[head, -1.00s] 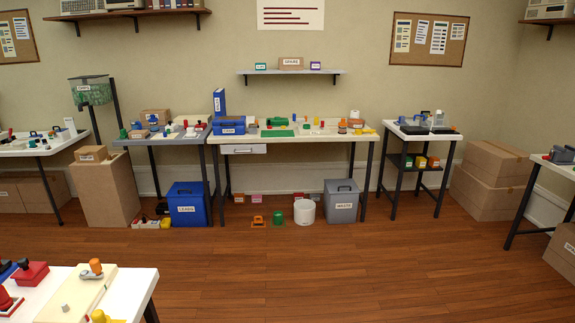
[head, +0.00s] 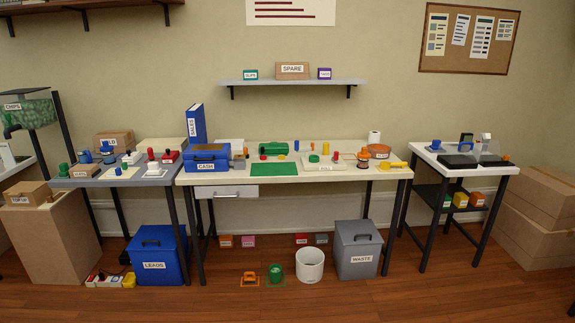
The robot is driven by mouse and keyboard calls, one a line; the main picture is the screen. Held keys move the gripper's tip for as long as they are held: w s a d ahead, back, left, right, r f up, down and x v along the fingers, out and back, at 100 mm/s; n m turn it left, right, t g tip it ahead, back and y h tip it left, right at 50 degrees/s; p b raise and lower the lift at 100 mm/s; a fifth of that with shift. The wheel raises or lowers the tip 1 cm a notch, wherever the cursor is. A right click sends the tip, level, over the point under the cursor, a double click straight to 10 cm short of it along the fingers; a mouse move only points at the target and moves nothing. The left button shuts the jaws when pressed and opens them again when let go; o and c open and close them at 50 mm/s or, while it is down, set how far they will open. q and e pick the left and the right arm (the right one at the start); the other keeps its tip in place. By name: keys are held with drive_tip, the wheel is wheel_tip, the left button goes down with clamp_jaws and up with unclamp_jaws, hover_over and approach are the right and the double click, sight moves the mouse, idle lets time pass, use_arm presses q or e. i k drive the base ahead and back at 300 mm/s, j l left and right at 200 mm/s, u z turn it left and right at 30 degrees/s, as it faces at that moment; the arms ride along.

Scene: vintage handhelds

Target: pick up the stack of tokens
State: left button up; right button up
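I cannot make out for sure which thing is the stack of tokens; the small pieces are too far off. On the long middle table (head: 220,180) a low cream tray (head: 309,166) holds a small green round piece (head: 314,158) and a small red piece (head: 336,155). A yellow upright piece (head: 326,148) and a blue one (head: 297,146) stand behind it. An orange-brown round piece (head: 363,160) is to the right. Neither of my grippers is in view.
A blue CASH box (head: 206,158) and a green mat (head: 274,169) are on the middle table. A grey table (head: 90,182) adjoins at left, a small white table (head: 440,164) at right. LEADS bin (head: 158,255), white bucket (head: 310,263) and WASTE bin (head: 358,249) stand below.

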sight(326, 146)
drive_tip(key=i+z, duration=0.15)
drive_tip(key=i, duration=0.4)
drive_tip(key=i+j+z, duration=0.15)
drive_tip(key=i, duration=0.4)
drive_tip(key=i+j+z, duration=0.15)
drive_tip(key=i, duration=0.45)
